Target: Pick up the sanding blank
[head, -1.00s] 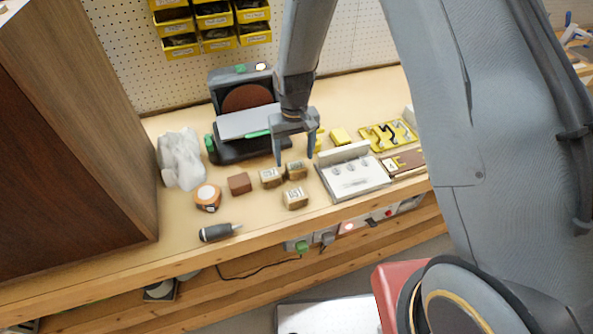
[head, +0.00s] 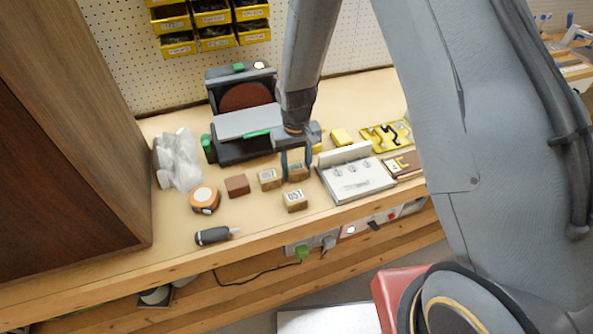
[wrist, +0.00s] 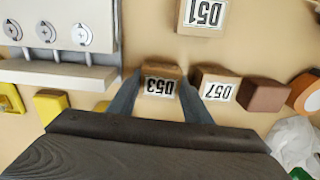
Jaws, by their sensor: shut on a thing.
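Small wooden blocks with number labels stand on the bench. My gripper (head: 297,176) points down with its fingers around the block labelled 053 (head: 297,173), shut on it. In the wrist view, the fingers (wrist: 160,92) press both sides of the 053 block (wrist: 160,84), whose label appears upside down. The block labelled 057 (head: 269,179) is close beside it, and the 051 block (head: 294,201) stands nearer the bench front. Whether the held block is clear of the bench, I cannot tell.
A disc sander (head: 243,115) stands behind the blocks. A plain brown block (head: 237,185), a tape roll (head: 204,199) and a dark-handled tool (head: 213,235) are to the left. A pale metal fixture (head: 357,181) stands close on the right.

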